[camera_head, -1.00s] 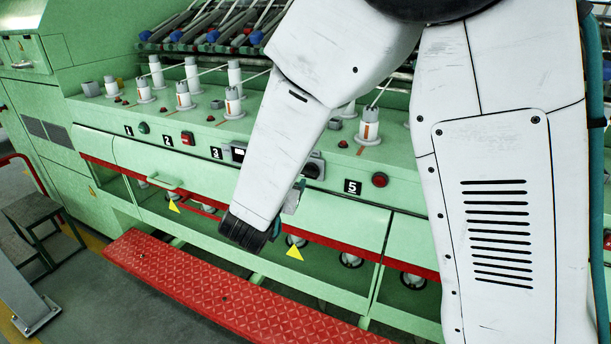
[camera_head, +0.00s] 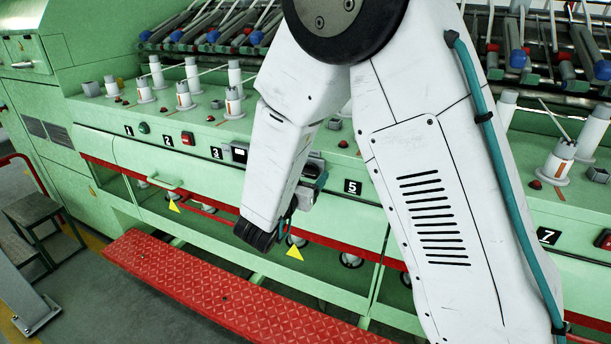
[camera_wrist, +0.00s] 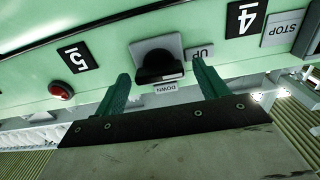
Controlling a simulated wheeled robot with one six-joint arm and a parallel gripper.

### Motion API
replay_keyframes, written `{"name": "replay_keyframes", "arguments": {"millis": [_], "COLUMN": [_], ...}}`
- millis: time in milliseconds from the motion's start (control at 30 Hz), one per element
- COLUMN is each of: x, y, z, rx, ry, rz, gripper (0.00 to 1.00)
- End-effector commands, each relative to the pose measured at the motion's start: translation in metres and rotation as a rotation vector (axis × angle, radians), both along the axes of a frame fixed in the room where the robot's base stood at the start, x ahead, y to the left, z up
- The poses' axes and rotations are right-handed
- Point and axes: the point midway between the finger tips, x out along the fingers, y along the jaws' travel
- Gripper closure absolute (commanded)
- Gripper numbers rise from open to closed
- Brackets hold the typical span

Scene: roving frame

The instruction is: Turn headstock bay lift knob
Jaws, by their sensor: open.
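In the wrist view, which is upside down, a black rotary knob (camera_wrist: 157,67) sits on a grey plate with labels UP and DOWN. It is on the green panel between number plates 5 and 4. My gripper (camera_wrist: 160,72) is open. Its two teal fingers stand apart, one to each side of the knob in the picture. The knob lies between them in line of sight; I cannot tell whether the fingertips reach it, and no contact shows. In the head view my gripper (camera_head: 308,192) is in front of the panel, partly behind my arm, and the knob is mostly hidden there.
A red button (camera_wrist: 61,90) lies beside plate 5 (camera_wrist: 78,57). Plate 4 (camera_wrist: 246,17) and a STOP label (camera_wrist: 283,28) are on the other side. In the head view, a red step (camera_head: 220,295) runs along the machine's front below. White spindles (camera_head: 193,73) stand on top.

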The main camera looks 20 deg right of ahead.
Motion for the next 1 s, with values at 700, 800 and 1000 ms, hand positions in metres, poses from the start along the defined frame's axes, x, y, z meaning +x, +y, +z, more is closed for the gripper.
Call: {"name": "replay_keyframes", "arguments": {"millis": [700, 800, 1000], "x": [0.0000, -0.0001, -0.0006], "y": [0.0003, 0.0002, -0.0001], "z": [0.0000, 0.0000, -0.0001], "rx": [0.021, 0.049, 0.142], "ry": [-0.020, -0.047, -0.141], "rz": [0.001, 0.001, 0.002], "gripper": [0.72, 0.72, 0.72]}}
